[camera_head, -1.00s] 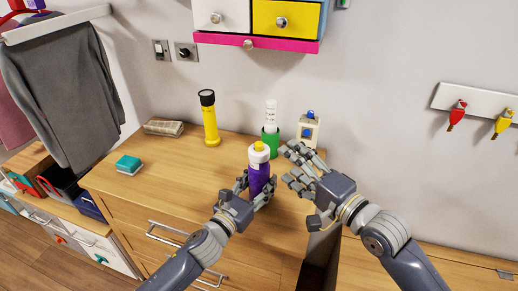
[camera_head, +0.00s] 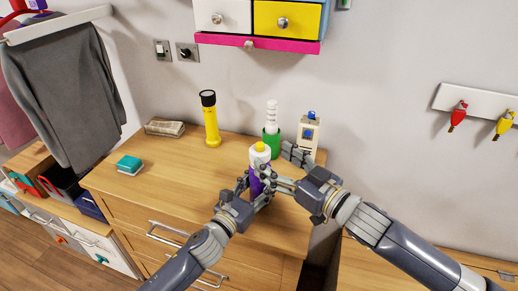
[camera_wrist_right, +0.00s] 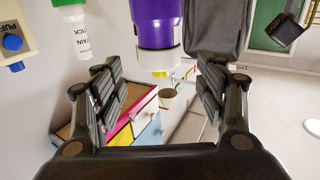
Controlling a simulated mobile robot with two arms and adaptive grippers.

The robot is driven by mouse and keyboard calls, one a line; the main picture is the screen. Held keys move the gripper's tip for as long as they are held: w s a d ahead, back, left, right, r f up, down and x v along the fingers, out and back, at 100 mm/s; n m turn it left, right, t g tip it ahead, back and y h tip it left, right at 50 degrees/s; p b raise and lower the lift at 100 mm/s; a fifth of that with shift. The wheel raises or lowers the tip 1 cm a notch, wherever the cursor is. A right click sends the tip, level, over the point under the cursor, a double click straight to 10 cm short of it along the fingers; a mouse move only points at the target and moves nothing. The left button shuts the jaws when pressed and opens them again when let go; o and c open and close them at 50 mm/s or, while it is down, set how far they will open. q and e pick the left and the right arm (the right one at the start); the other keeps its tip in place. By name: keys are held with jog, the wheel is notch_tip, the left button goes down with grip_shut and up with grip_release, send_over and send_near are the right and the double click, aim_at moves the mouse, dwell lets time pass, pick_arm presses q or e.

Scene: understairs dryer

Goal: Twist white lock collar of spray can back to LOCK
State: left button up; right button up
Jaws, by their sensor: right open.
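The spray can (camera_head: 256,187) stands upright near the front right of the wooden dresser top. It has a purple body, a white collar (camera_head: 260,156) and a yellow nozzle (camera_head: 260,146). My left gripper (camera_head: 255,190) is closed around the purple body, partly hidden by the right fingers. My right gripper (camera_head: 279,166) is open at the can's right side, close to the collar. In the right wrist view the can (camera_wrist_right: 157,22) shows inverted, with its white collar (camera_wrist_right: 160,60) between the spread fingers (camera_wrist_right: 160,78). Contact with the collar cannot be told. No lock marking is readable.
Behind the can stand a green-based white stick (camera_head: 271,130) and a white box with a blue button (camera_head: 308,133).

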aim_at(259, 150)
jog(key=x, duration=0.6)
jog(key=shift+w+a, duration=0.1)
jog(key=shift+c, duration=0.2)
jog(key=c, duration=1.1)
